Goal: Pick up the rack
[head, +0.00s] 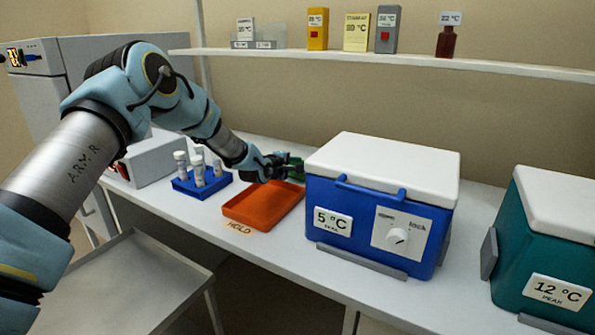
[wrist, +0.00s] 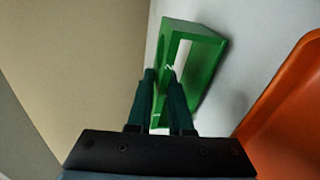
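A green open-frame rack (wrist: 205,45) stands just ahead of my gripper (wrist: 161,75) in the wrist view. In the head view, a part of the green rack (head: 297,170) shows behind the orange tray, beside the blue cooler, which hides some of it. My gripper (head: 281,165) is right at its left side. The two dark fingers are close together, with one green side of the rack seen between and beyond them. I cannot tell whether they press on it. A blue rack (head: 203,184) with several white-capped tubes stands farther left.
The orange tray (head: 262,207) lies in front of the green rack and also shows in the wrist view (wrist: 290,110). The blue cooler (head: 372,225) stands close on the right, a teal cooler (head: 545,250) farther right. A shelf (head: 400,60) runs above.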

